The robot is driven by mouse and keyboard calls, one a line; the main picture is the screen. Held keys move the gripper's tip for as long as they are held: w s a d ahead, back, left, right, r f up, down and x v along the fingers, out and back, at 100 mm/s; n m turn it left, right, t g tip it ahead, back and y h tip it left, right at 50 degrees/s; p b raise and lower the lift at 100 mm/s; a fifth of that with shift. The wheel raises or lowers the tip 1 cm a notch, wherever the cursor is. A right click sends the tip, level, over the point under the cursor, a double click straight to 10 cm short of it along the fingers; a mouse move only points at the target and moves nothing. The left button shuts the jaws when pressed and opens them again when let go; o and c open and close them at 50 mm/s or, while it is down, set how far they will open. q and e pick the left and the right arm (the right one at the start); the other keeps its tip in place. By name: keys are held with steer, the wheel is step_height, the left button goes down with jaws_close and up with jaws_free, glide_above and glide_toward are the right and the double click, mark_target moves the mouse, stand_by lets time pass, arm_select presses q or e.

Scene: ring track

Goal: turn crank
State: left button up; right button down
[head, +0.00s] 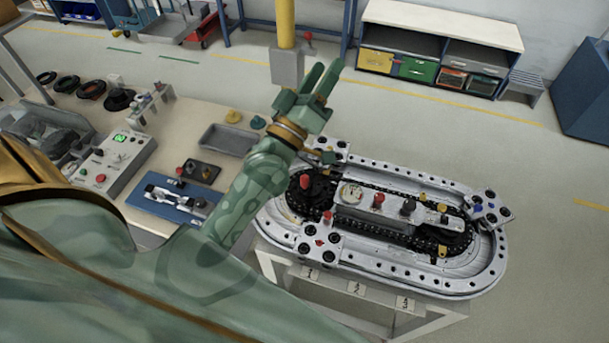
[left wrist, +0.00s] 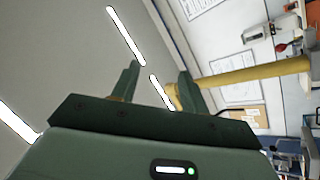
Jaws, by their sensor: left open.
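The oval ring track (head: 470,288) is a grey metal loop with a black chain inside, on a white stand. A red knob (head: 305,181) stands over a dark round part at its left end and looks like the crank handle. My left gripper (head: 327,67) is raised above and beyond the track's left end, with fingers pointing up and away. It is open and empty, apart from the knob. The left wrist view shows both fingers (left wrist: 158,76) spread, with ceiling, wall and a yellow post behind them. The track is not in that view. My right gripper is not in view.
A workbench (head: 190,118) at the left holds a control box (head: 113,160), a grey tray (head: 228,139) and a blue fixture (head: 170,205). A yellow post (head: 286,25) stands behind my gripper. A shelf unit (head: 440,28) stands at the back; floor right of the track is clear.

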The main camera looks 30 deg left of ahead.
arm_select(q)
steer(key=a+n+g+y, duration=1)
steer(key=a+n+y, duration=0.75)
steer(key=n, duration=0.85)
steer(key=n+g+h+b, duration=0.4)
steer(key=n+g+h, duration=0.95)
steer(key=h, duration=0.35)
glide_above(305, 176)
steer(key=shift+n, duration=0.35)
step_height(305, 176, down, 26)
steer(key=shift+r, duration=0.1)
step_height(305, 176, down, 9)
steer(key=shift+a+f+b, duration=0.1)
steer(key=shift+f+b, duration=0.1)
steer(key=shift+b, duration=0.95)
steer(key=shift+f, duration=0.25)
